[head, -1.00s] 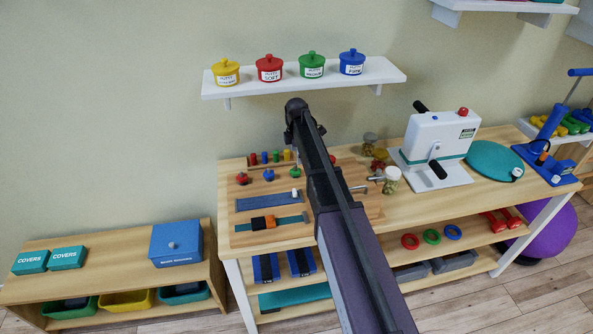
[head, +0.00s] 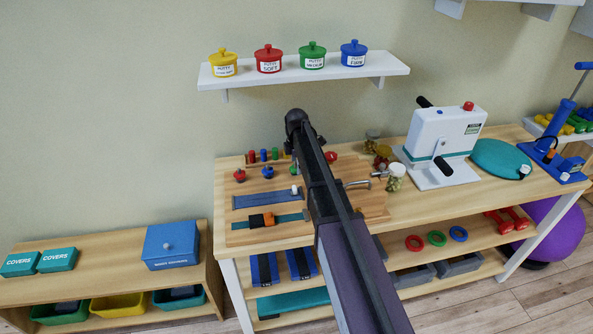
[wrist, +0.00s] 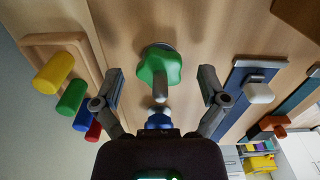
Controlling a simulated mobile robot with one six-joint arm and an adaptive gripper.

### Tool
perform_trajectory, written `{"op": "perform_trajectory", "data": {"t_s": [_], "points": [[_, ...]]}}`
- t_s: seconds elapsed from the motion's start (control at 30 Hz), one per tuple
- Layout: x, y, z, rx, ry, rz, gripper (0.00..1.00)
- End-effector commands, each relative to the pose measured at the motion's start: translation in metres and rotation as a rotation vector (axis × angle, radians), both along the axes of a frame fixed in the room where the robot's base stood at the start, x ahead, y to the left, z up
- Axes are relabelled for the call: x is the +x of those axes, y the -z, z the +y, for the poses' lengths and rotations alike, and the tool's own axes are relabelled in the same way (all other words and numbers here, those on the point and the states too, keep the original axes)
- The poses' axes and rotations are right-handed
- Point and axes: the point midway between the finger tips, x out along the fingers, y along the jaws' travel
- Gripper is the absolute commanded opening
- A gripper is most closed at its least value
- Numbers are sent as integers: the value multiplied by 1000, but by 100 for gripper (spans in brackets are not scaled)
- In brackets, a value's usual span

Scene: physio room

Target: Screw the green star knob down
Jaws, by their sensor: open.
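The green star knob (wrist: 160,68) sits on its stud on the wooden board in the wrist view, with a grey round base behind it. My gripper (wrist: 161,80) is open, with one finger on each side of the knob and a visible gap to both. In the head view the green knob (head: 293,170) shows at the left edge of my arm, which hides my gripper. The blue knob (head: 268,172) and the red knob (head: 239,175) stand to its left. In the wrist view the blue knob (wrist: 158,120) is partly hidden by my gripper body.
Coloured pegs (wrist: 70,95) stand in a tray beside the knobs. A blue strap strip (wrist: 243,90) with a white handle lies on the other side. On the bench (head: 430,200) stand jars (head: 395,176) and a white crank machine (head: 443,140). A shelf with putty pots (head: 300,75) hangs above.

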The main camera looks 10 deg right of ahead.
Motion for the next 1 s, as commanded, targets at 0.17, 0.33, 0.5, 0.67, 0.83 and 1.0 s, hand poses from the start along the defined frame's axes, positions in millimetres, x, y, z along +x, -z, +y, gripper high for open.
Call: {"op": "perform_trajectory", "data": {"t_s": [0.17,0.33,0.5,0.67,0.83,1.0], "points": [[0,6,0,0,0,0,93],[0,6,0,0,0,0,93],[0,5,0,0,0,0,93],[0,5,0,0,0,0,49],[0,5,0,0,0,0,11],[0,6,0,0,4,0,10]]}}
